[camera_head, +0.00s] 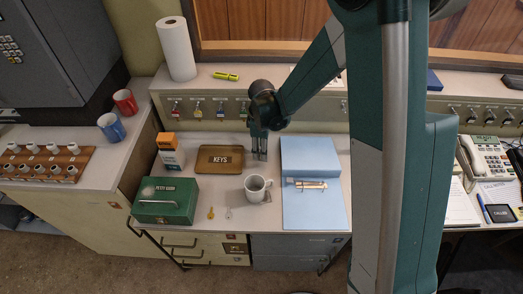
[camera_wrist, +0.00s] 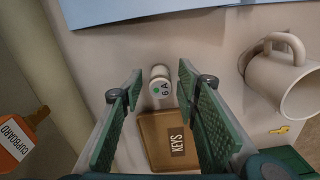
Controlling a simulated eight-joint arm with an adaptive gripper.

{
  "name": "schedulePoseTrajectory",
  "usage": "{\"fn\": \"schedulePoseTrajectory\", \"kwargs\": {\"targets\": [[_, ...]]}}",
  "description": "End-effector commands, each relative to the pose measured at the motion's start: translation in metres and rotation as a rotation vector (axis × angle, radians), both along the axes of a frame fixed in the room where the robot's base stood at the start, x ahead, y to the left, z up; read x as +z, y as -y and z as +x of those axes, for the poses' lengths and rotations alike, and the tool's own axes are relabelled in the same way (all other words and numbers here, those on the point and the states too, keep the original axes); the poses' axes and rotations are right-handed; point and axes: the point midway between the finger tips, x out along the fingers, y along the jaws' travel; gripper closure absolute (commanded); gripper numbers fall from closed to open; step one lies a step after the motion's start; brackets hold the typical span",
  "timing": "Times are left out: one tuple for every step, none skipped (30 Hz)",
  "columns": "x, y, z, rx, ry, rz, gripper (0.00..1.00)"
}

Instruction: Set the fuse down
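The fuse (camera_wrist: 160,83) is a small pale cylinder marked "6 A" with a green dot, seen in the wrist view. It appears to stand end-up on the worktop, close to the brown KEYS tray (camera_wrist: 163,143). My gripper (camera_wrist: 160,78) is open, with one green-padded finger on each side of the fuse and a visible gap on both sides. In the head view my gripper (camera_head: 259,156) points down, low over the worktop, just right of the KEYS tray (camera_head: 220,158). The fuse cannot be made out there.
A mug (camera_head: 257,188) stands in front of my gripper. A blue mat (camera_head: 315,215) with a copper-and-clear device (camera_head: 308,184) lies to the right. A green petty cash box (camera_head: 166,200) and an orange-and-white box (camera_head: 170,152) stand left.

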Motion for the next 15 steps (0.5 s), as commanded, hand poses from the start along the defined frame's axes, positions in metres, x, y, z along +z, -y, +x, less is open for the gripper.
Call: {"fn": "schedulePoseTrajectory", "kwargs": {"targets": [[0.004,0.000,0.000,0.000,0.000,0.000,0.68],[0.007,0.000,0.000,0.000,0.000,0.000,0.68],[0.010,0.000,0.000,0.000,0.000,0.000,0.68],[0.013,0.000,0.000,0.000,0.000,0.000,0.68],[0.016,0.000,-0.001,0.000,0.000,0.000,0.68],[0.020,0.000,-0.001,0.000,0.000,0.000,0.68],[0.024,0.000,0.000,0.000,0.000,0.000,0.68],[0.028,0.000,0.000,0.000,0.000,0.000,0.68],[0.033,0.000,0.000,0.000,0.000,0.000,0.68],[0.037,0.000,-0.001,0.000,0.000,0.000,0.68],[0.042,0.000,-0.001,0.000,0.000,0.000,0.68],[0.048,0.000,0.000,0.000,0.000,0.000,0.68],[0.053,0.000,0.000,0.000,0.000,0.000,0.68],[0.057,0.000,0.000,0.000,0.000,0.000,0.68],[0.063,0.000,-0.001,0.000,0.000,0.000,0.68]]}}
